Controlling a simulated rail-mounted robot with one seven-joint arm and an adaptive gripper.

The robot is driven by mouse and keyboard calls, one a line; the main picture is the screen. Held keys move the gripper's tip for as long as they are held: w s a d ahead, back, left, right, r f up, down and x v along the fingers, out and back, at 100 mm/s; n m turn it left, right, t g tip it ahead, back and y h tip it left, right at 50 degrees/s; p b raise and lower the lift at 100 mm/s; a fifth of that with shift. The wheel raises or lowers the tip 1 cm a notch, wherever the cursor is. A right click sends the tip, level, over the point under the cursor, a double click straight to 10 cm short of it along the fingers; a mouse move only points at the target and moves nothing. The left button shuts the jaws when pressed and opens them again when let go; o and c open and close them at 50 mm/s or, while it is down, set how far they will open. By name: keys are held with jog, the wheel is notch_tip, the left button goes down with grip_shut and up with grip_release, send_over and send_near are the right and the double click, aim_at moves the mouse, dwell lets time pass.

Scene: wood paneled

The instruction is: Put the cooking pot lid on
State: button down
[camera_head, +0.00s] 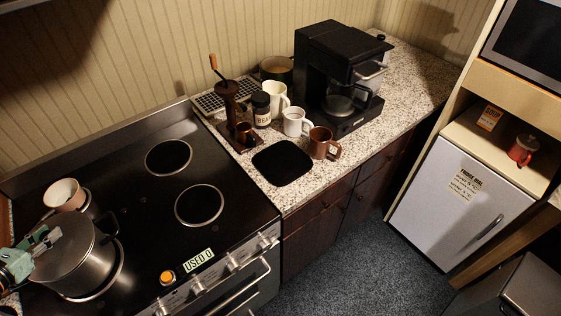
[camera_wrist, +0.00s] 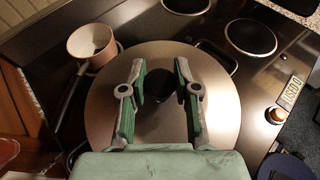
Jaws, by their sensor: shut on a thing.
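The cooking pot (camera_head: 90,274) is a grey metal pot on the front left burner of the stove. Its round grey lid (camera_wrist: 221,105) covers the pot opening and also shows in the head view (camera_head: 72,240). The lid looks level and centred over the rim; I cannot tell whether a small gap remains. My gripper (camera_wrist: 161,65) has its green-padded fingers on both sides of the lid's black knob (camera_wrist: 162,84), shut on it. In the head view my gripper (camera_head: 46,240) comes in from the left edge above the lid. The lid hides the pot's inside.
A small pinkish saucepan (camera_head: 63,194) stands on the burner behind the pot; its dark handle runs close to the lid in the wrist view (camera_wrist: 71,100). Two burners to the right are empty. Mugs, a grinder and a coffee maker (camera_head: 338,75) stand on the counter.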

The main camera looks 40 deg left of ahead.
jog(key=shift+f, duration=0.35)
jog(key=c, duration=0.8)
grip_release()
jog(key=shift+o, duration=0.4)
jog(key=shift+o, duration=1.3)
jog(key=v, duration=1.2)
jog(key=shift+s, duration=0.1)
